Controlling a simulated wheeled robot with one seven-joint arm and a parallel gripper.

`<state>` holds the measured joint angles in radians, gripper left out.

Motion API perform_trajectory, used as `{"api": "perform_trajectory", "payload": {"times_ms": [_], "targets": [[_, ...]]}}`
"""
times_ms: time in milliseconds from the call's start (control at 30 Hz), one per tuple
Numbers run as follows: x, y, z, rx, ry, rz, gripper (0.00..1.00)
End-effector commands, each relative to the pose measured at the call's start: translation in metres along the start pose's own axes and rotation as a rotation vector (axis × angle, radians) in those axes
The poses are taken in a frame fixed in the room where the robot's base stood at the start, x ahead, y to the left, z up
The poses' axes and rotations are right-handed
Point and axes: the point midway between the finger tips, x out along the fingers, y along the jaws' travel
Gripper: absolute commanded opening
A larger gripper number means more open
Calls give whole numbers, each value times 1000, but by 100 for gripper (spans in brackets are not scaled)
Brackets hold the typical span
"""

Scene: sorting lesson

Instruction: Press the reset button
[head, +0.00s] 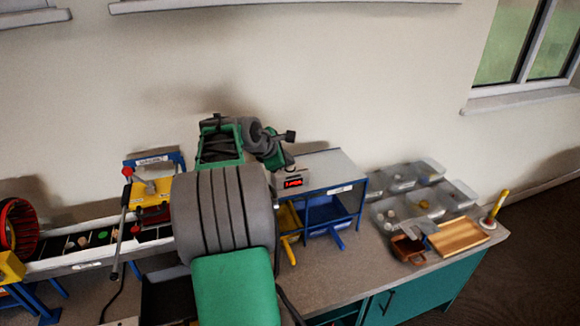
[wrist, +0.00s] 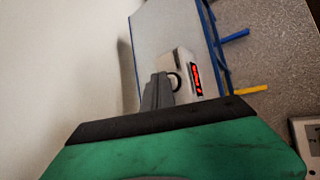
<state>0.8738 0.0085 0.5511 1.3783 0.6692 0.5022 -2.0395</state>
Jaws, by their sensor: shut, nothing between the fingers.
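A small pale box with a lit red display (head: 293,182) stands on the grey-topped blue-framed machine in the head view. The display also shows in the wrist view (wrist: 196,76). My gripper (wrist: 158,88) is shut and empty, with its fingertips close to the box's face beside the display. A small dark round part (wrist: 176,80) on that face may be the reset button; the fingers partly cover it. I cannot tell whether they touch it. In the head view my arm's end is just above and behind the box.
A conveyor (head: 75,244) runs left with small items on it. Clear bins (head: 421,204), a wooden tray (head: 458,236) and a brown scoop-like container (head: 408,249) stand right. The wall is close behind my arm. Some grey worktop is bare in front of the bins.

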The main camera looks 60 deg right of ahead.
Motion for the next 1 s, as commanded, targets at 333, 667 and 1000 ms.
{"api": "perform_trajectory", "payload": {"times_ms": [333, 667, 1000], "targets": [[3, -2, -2, -1, 1, -1, 0], [-1, 0, 0, -2, 1, -2, 0], [-10, 7, 7, -2, 1, -2, 0]]}}
